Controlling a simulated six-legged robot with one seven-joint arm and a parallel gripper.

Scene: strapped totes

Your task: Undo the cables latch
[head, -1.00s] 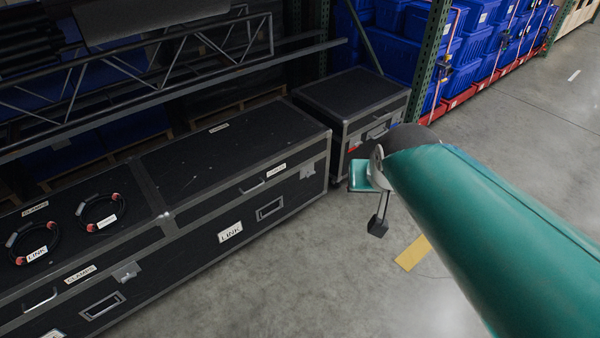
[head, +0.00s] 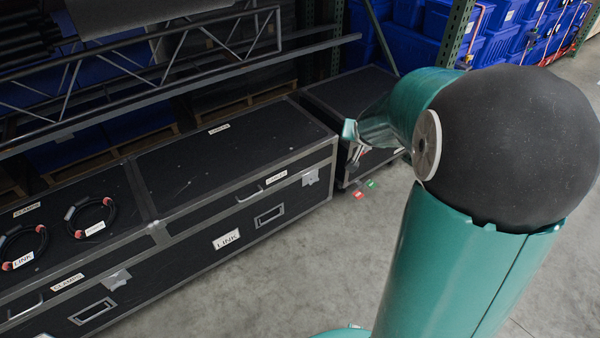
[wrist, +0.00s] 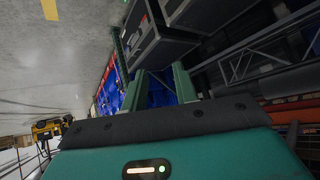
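The long black case has a white label at its right end, probably CABLES (head: 277,177), too small to read surely. A silver latch (head: 311,177) sits right of that label at the lid seam and looks closed, though fine detail is lost. Another latch (head: 116,280) sits by the CLAMPS label (head: 68,283). My teal arm reaches over the floor right of the case, its far end near the smaller case, apart from the latch.
A smaller black case (head: 350,90) stands beyond the long one, partly behind my arm. Two looped cables (head: 90,218) lie on the lid. A metal truss (head: 180,60) and shelving overhang the back. Blue totes (head: 490,40) fill the rack. The floor (head: 290,270) in front is clear.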

